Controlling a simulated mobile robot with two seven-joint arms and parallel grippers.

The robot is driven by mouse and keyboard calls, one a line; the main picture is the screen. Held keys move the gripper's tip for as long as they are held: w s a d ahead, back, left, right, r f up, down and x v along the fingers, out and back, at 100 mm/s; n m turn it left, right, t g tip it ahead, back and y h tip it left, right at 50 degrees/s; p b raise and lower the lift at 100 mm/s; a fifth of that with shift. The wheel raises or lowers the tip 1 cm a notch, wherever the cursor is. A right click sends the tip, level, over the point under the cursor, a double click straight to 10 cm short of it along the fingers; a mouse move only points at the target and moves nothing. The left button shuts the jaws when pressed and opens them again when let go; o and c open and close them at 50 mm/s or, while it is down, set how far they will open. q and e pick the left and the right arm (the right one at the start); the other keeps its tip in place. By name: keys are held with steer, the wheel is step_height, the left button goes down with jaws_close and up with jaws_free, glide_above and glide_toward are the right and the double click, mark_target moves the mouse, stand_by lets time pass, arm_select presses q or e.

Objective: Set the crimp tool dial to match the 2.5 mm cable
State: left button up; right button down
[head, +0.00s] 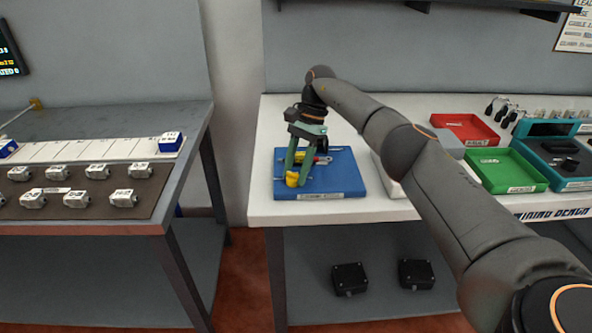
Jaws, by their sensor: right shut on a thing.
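The crimp tool lies on a blue board (345,183) at the left end of the white bench. The fingers hide part of the tool, and the dial's setting is too small to read. My left gripper is out of view. I cannot make out a 2.5 mm cable.
A red tray (465,128), a green tray (506,168) and a teal station (561,150) stand on the bench to the right. My right arm spans above the bench. On the left table, several metal connectors lie on a brown mat (70,187) near a white strip (80,149).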

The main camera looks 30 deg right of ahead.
steer(key=shift+r, duration=0.1)
steer(key=c, duration=0.7)
jaws_free()
steer(key=shift+c, duration=0.2)
steer(key=o, duration=0.3)
